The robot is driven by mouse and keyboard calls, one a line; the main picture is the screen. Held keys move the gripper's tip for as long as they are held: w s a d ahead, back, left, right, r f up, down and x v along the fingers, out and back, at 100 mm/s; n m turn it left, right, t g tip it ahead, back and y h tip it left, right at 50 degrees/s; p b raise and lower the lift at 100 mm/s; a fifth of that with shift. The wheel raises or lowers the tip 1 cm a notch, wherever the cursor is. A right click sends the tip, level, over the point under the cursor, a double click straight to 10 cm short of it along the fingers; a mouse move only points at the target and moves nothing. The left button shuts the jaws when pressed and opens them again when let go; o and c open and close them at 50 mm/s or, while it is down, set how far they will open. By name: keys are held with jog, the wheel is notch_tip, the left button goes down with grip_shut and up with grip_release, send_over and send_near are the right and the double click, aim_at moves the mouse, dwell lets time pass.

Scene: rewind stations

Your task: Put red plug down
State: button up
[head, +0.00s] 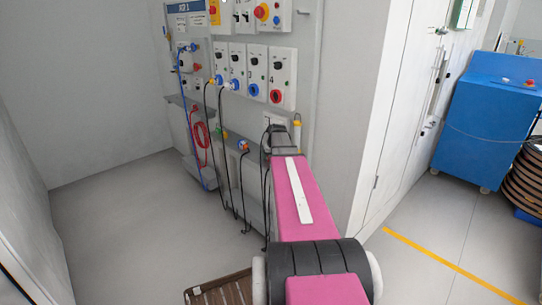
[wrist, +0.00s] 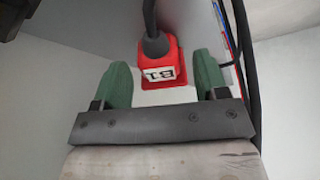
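A red plug (wrist: 161,63) with a white label, on a thick dark cable, is between the green fingers of my gripper (wrist: 163,75) in the wrist view. The fingers stand either side of it with narrow gaps, so my gripper looks open around the plug. The plug's lower end meets a pale surface; whether it is seated in a holder cannot be told. In the head view my pink arm reaches to the panel's lower right, and the plug is not distinguishable there.
A grey station panel (head: 315,50) carries switches and coloured sockets, including a red socket (head: 275,96). Dark cables hang to the left of my arm, beside a coiled red cable (head: 202,133). A blue cabinet (head: 490,120) stands at right. The floor at left is clear.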

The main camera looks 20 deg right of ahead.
jog(key=shift+s+r, duration=0.3)
jog(key=shift+r, duration=0.25)
jog(key=s, duration=1.1)
jog(key=shift+s+a+r, duration=0.1)
jog(key=shift+s+a, duration=0.2)
jog(key=s+a+f+g, duration=0.2)
jog(key=s+a+f, duration=0.1)
jog(key=a, duration=0.6)
jog(key=s+a+f+g, duration=0.1)
jog(key=s+a+f, duration=0.3)
jog(key=a, duration=0.5)
jog(key=s+a+f+g, duration=0.2)
jog(key=s+a+f, duration=0.2)
jog(key=s+a, duration=0.3)
jog(key=shift+s+a+n+g, duration=0.2)
jog(key=shift+a+n+g, duration=0.1)
jog(key=shift+a, duration=0.6)
